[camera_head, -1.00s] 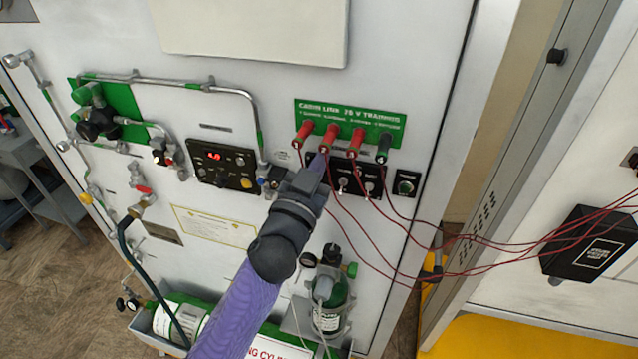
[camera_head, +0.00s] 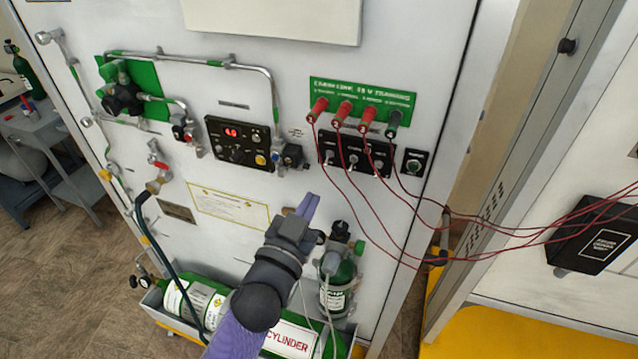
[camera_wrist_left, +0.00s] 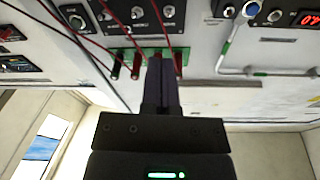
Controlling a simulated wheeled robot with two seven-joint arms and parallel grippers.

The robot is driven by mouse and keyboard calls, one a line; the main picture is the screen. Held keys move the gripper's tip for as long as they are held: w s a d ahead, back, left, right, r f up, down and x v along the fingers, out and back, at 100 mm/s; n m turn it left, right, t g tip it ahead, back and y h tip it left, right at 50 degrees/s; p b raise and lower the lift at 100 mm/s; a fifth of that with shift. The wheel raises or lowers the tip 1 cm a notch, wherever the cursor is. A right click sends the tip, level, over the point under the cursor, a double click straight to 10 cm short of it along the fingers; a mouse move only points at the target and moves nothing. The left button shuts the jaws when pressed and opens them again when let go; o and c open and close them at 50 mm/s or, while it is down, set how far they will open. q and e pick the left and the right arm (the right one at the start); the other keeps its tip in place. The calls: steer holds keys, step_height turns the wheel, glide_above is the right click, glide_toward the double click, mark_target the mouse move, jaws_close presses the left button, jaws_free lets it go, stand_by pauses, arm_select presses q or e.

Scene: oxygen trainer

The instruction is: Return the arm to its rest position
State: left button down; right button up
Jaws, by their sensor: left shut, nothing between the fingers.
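My left gripper (camera_head: 308,206) is shut and empty. In the head view it is in front of the white panel, below the black switch box (camera_head: 355,152) and above the small green cylinder (camera_head: 338,285). The left wrist view shows its closed fingers (camera_wrist_left: 161,84), overlapping the view of the green plug strip (camera_wrist_left: 143,56). In the head view several red plugs (camera_head: 342,113) and one black plug (camera_head: 394,122) sit in the green strip, with red wires hanging from them. My right gripper is not in view.
Red wires (camera_head: 480,225) run from the plugs to a black box (camera_head: 597,236) at the right. Pipes and valves (camera_head: 118,98) and a display unit (camera_head: 236,143) are on the panel's left. A large cylinder (camera_head: 200,300) lies in a tray at the bottom.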

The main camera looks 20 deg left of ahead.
arm_select(q)
steer(key=shift+s+f, duration=0.4)
steer(key=shift+s, duration=0.25)
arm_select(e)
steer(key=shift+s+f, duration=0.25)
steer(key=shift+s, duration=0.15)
